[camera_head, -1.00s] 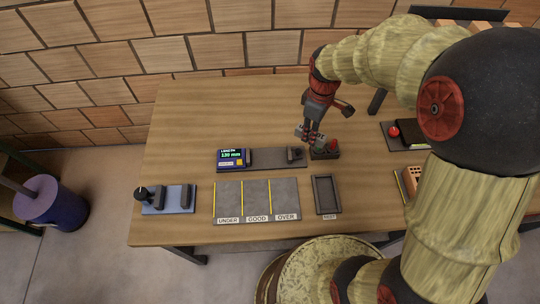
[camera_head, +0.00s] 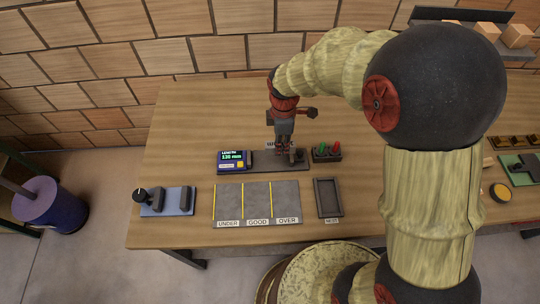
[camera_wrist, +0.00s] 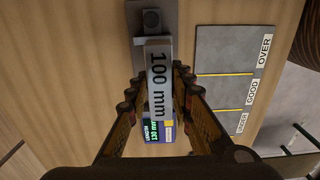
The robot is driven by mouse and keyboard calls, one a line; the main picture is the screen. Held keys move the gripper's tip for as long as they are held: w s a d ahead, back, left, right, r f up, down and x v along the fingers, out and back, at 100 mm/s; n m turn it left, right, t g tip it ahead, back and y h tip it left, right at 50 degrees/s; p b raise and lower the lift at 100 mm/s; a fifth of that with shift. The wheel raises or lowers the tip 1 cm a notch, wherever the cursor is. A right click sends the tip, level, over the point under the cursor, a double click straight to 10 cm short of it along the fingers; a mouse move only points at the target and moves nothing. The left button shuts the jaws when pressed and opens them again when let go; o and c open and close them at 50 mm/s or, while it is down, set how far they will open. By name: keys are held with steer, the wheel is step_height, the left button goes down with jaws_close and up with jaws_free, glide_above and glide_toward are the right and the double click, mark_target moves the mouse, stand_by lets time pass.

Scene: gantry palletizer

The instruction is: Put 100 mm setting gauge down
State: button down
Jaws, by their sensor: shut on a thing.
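The 100 mm setting gauge (camera_wrist: 159,80) is a light grey bar with "100 mm" on its top, seen in the wrist view. My gripper (camera_wrist: 156,85) is shut on it, one finger on each long side. In the head view my gripper (camera_head: 283,148) is over the length-measuring fixture (camera_head: 262,164), which has a lit display (camera_head: 232,157) at its left end. In the wrist view the bar lines up with the fixture and hides its middle. I cannot tell whether the bar touches the fixture.
A mat (camera_head: 256,202) marked UNDER, GOOD and OVER lies in front of the fixture. A dark empty tray (camera_head: 327,197) is right of it. A holder (camera_head: 326,155) with red and green pieces stands right of the fixture. A blue plate (camera_head: 180,202) carries dark blocks at left.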

glide_above(270, 160)
steer(key=f, duration=0.4)
steer(key=shift+s+d+b, duration=0.1)
steer(key=shift+d+b, duration=0.15)
steer(key=shift+b, duration=0.1)
steer(key=shift+a+f+b, duration=0.15)
steer(key=shift+f+b, duration=0.05)
steer(key=shift+f, duration=0.7)
steer(key=shift+a+f+b, duration=0.1)
steer(key=shift+f+b, duration=0.1)
steer(key=shift+f, duration=0.7)
steer(key=shift+f, duration=0.1)
steer(key=shift+f, duration=0.1)
steer(key=c, duration=1.6)
jaws_free()
